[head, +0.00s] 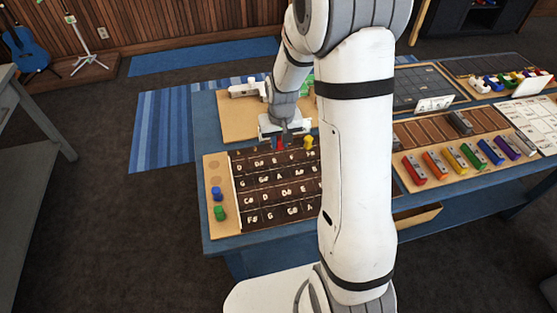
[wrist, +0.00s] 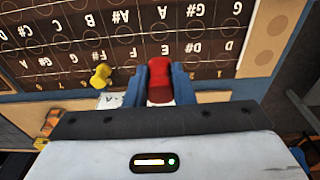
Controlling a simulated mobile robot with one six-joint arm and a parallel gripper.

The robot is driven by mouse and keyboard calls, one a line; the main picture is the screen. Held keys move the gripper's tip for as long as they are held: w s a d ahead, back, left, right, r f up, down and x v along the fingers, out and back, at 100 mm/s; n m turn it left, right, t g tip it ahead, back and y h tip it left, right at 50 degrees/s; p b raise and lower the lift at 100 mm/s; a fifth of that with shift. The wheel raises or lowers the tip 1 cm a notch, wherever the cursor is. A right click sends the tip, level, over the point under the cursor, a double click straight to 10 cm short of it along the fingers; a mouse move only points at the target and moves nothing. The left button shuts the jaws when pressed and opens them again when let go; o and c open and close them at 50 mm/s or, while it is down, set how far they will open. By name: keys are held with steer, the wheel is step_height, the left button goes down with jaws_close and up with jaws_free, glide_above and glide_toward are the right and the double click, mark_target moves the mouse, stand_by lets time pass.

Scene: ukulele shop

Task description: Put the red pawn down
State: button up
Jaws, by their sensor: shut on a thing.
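My gripper (wrist: 159,88) is shut on the red pawn (wrist: 159,70), which sits between the two blue fingers in the wrist view. In the head view the red pawn (head: 280,143) shows at the far edge of the dark fretboard board (head: 262,198), below my gripper (head: 283,140). The board has rows of white note letters. A yellow pawn (head: 308,142) stands to the right of the red one; it also shows in the wrist view (wrist: 101,76). I cannot tell whether the red pawn touches the board.
A blue pawn (head: 217,194) and a green pawn (head: 220,213) stand on the light strip left of the board. Coloured blocks (head: 452,160) line a tray on the right. My arm hides the table's middle.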

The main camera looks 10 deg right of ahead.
mark_target(279, 168)
step_height(279, 168, down, 10)
steer(key=shift+s+f+p, duration=0.1)
steer(key=shift+p, duration=0.7)
steer(key=o, duration=0.9)
steer(key=shift+o, duration=0.2)
steer(key=s+r+b, duration=0.1)
steer(key=s+r, duration=0.3)
steer(key=r, duration=0.7)
steer(key=s+r, duration=0.4)
steer(key=r, duration=0.8)
steer(key=s+r+t, duration=0.1)
steer(key=s+r, duration=0.2)
steer(key=s, duration=0.4)
steer(key=s+r+t, duration=0.1)
steer(key=s+r, duration=0.3)
steer(key=s, duration=0.2)
steer(key=shift+s, duration=0.4)
